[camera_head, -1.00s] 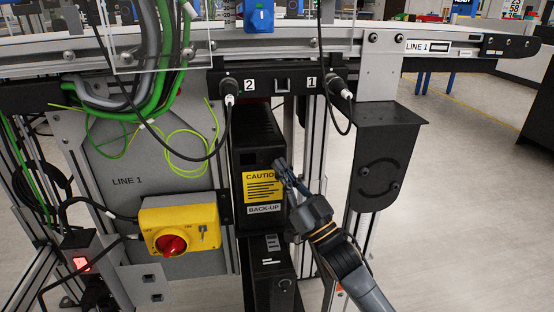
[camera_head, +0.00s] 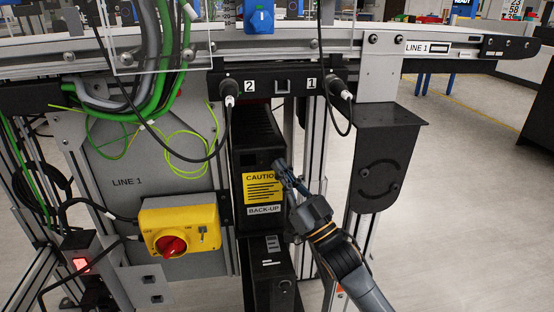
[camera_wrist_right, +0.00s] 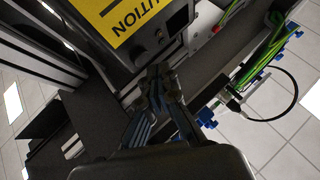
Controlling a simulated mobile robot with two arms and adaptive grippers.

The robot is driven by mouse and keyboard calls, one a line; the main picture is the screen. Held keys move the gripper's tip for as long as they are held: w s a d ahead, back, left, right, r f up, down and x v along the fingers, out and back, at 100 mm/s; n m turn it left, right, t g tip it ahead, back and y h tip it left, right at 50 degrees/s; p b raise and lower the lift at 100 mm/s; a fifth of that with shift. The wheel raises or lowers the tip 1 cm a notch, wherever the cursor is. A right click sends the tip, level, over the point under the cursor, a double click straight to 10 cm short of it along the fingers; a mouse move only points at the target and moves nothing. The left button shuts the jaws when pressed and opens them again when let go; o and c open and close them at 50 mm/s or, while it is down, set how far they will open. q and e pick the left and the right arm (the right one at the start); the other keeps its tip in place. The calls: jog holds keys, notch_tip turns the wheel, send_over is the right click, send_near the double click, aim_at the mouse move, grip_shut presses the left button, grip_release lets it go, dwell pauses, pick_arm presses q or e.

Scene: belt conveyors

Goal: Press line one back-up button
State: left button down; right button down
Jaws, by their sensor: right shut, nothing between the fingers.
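The line one back-up unit is a black box (camera_head: 257,140) with a yellow caution label (camera_head: 262,187) and a white BACK-UP label, standing upright under the conveyor in the head view. My right gripper (camera_head: 280,165) is shut and empty, its fingertips at the right edge of the box's front, just above the caution label. In the right wrist view the shut fingertips (camera_wrist_right: 160,70) are close to the box's dark front panel (camera_wrist_right: 150,45), near a small round knob-like part. I cannot tell whether they touch. The back-up button itself is not clearly visible. My left gripper is out of view.
A yellow switch box (camera_head: 180,230) with a red rotary knob sits left of the unit. Cables (camera_head: 225,130) hang from the sockets above. A black bracket (camera_head: 385,155) stands at the right. A lit red switch (camera_head: 81,264) is at lower left.

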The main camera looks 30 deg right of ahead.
jog(key=shift+w, duration=0.1)
dwell(0.4)
jog(key=shift+w+d, duration=0.1)
jog(key=shift+w, duration=0.2)
jog(key=shift+w+d+r+p, duration=0.25)
jog(key=shift+w+r+p, duration=0.1)
jog(key=shift+w, duration=0.1)
dwell(1.3)
jog(key=shift+s+f, duration=0.1)
jog(key=shift+s+a+f+p, duration=0.1)
jog(key=shift+s+f+p, duration=0.1)
jog(key=shift+p, duration=0.15)
jog(key=shift+s+f, duration=0.1)
jog(key=shift+s, duration=0.15)
